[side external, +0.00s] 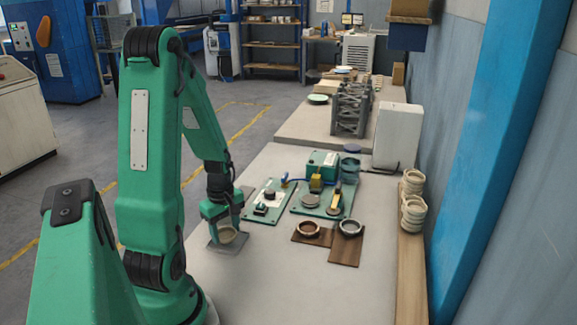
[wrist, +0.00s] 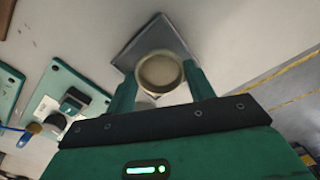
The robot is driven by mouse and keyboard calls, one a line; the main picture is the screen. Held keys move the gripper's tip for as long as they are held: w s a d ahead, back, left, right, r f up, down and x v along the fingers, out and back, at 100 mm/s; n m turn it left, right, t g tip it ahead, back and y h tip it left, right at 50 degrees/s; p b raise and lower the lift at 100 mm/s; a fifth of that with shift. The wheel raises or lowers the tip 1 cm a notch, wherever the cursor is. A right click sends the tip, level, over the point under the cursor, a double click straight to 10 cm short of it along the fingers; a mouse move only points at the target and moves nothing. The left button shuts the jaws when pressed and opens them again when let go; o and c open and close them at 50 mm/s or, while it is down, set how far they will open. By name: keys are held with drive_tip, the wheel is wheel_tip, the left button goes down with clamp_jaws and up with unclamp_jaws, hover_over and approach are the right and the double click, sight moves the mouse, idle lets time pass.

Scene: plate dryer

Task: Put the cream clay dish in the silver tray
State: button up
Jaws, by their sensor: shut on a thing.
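The cream clay dish (side external: 227,237) is a small round bowl. In the wrist view the dish (wrist: 160,72) sits between the two fingers of my gripper (wrist: 161,88), which is shut on it. In the side view my gripper (side external: 224,222) points down at the near left of the table. The silver tray (side external: 214,246), a flat grey square, lies directly beneath the dish; the tray also shows in the wrist view (wrist: 135,45), partly covered by the dish. I cannot tell whether the dish touches the tray.
Two green fixture boards (side external: 265,201) (side external: 325,200) lie right of my gripper. Dark wooden boards (side external: 346,252) carry a brown ring dish (side external: 308,228) and a silver-grey ring dish (side external: 350,227). Stacked cream dishes (side external: 412,212) stand at the right edge. The table front is clear.

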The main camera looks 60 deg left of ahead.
sight(229, 237)
drive_tip(key=shift+f, duration=0.4)
drive_tip(key=o, duration=1.1)
drive_tip(key=shift+o, duration=0.2)
drive_tip(key=shift+r, duration=0.1)
drive_tip(key=shift+r, duration=3.8)
drive_tip(key=w+d+r+m+t+y, duration=0.1)
drive_tip(key=w+d+r+m, duration=0.2)
drive_tip(key=d+r+m, duration=0.25)
drive_tip(key=w+d+r+m+t, duration=0.2)
drive_tip(key=w+d+r+m, duration=0.15)
drive_tip(key=d+m, duration=0.2)
drive_tip(key=s+d+r+m+t, duration=0.1)
drive_tip(key=d+r+m, duration=0.2)
drive_tip(key=d+m, duration=0.2)
drive_tip(key=s+d+r+m+t+h, duration=0.1)
drive_tip(key=d+r+m, duration=0.2)
drive_tip(key=d+m, duration=0.2)
drive_tip(key=shift+s+d+r+m+t, duration=0.3)
drive_tip(key=shift+d+r, duration=0.05)
drive_tip(key=shift+d, duration=0.55)
